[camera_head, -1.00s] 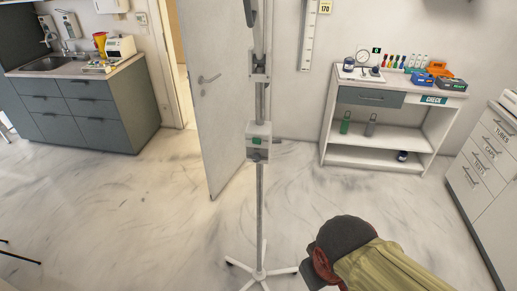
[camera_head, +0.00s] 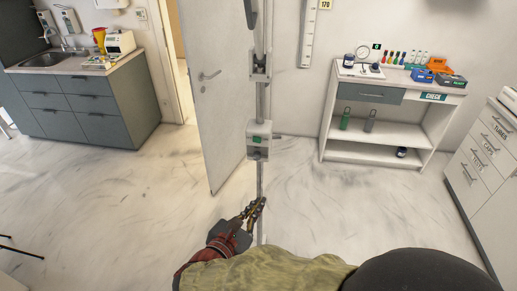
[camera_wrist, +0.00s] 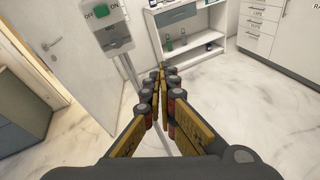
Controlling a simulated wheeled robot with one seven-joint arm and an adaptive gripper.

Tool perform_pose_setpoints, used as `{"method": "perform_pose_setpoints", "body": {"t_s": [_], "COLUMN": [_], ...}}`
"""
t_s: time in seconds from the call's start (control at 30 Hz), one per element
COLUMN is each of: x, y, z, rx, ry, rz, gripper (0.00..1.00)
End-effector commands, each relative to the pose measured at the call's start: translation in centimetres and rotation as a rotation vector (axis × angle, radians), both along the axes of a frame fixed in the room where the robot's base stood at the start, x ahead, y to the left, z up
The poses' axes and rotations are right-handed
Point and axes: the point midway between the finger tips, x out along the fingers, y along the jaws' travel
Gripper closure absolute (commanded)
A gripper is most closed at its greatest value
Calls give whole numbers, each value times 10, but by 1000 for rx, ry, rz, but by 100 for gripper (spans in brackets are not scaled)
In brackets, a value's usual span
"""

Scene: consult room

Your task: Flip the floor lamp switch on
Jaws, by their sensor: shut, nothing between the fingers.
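The floor lamp's pole (camera_head: 260,98) stands upright in the middle of the head view. Its pale switch box (camera_head: 259,147) is fixed partway up, with a small green switch (camera_head: 257,140) on its front. I cannot tell which way the switch is set. My gripper (camera_head: 257,205) appears below the box in the head view, in front of the pole. It is shut and empty, apart from the box. Its fingertips (camera_wrist: 164,70) point ahead in the wrist view.
An open door (camera_head: 215,100) stands behind the pole at left. A shelf unit (camera_head: 385,147) with bottles stands against the wall at right, and labelled drawers (camera_head: 480,150) at the far right. A sink counter (camera_head: 85,105) is at far left. The floor between is clear.

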Motion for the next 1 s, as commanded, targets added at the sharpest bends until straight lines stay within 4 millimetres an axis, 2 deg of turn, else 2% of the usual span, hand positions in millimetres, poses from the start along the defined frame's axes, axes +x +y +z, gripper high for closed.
{"method": "perform_pose_setpoints", "body": {"t_s": [0.13, 0.2, 0.3, 0.77, 0.87, 1.0], "x": [19, 23, 25, 26, 32, 50], "y": [29, 39, 44, 41, 40, 34], "z": [38, 53, 66, 67, 66, 65], "rx": [-129, -177, -241, -270, -269, -270], "ry": [-107, -145, -177, -168, -168, -167], "rz": [116, 149, 173, 168, 166, 163], "gripper": [100, 100, 100, 100, 100, 100]}}
